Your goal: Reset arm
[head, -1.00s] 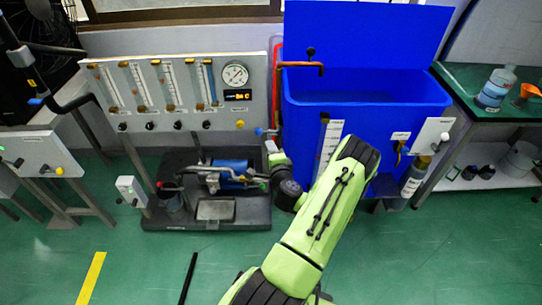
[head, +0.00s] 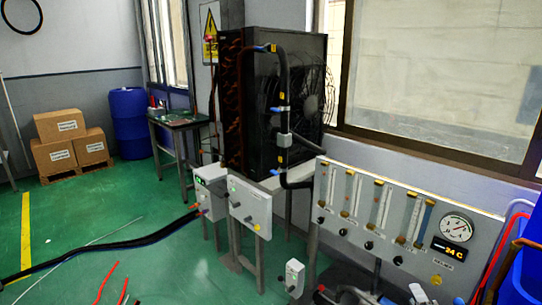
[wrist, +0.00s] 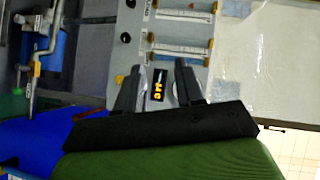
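My gripper (wrist: 158,68) shows in the wrist view with its two dark fingers spread apart. It is open, and nothing is held between the fingers. Behind the gap is the digital display (wrist: 158,85) of the grey flowmeter panel (wrist: 183,10). The distance from the fingers to the panel is hard to tell. The green arm link (wrist: 170,160) below the fingers is mine. My arm and gripper are not clearly visible in the head view now.
In the head view the flowmeter panel (head: 335,222) stands at lower right, beside a blue tank edge (head: 528,265). A black fan unit (head: 290,100) stands behind small control boxes (head: 250,205). Cables (head: 110,245) cross the floor at left. Boxes (head: 68,140) and a blue barrel (head: 130,122) stand farther back.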

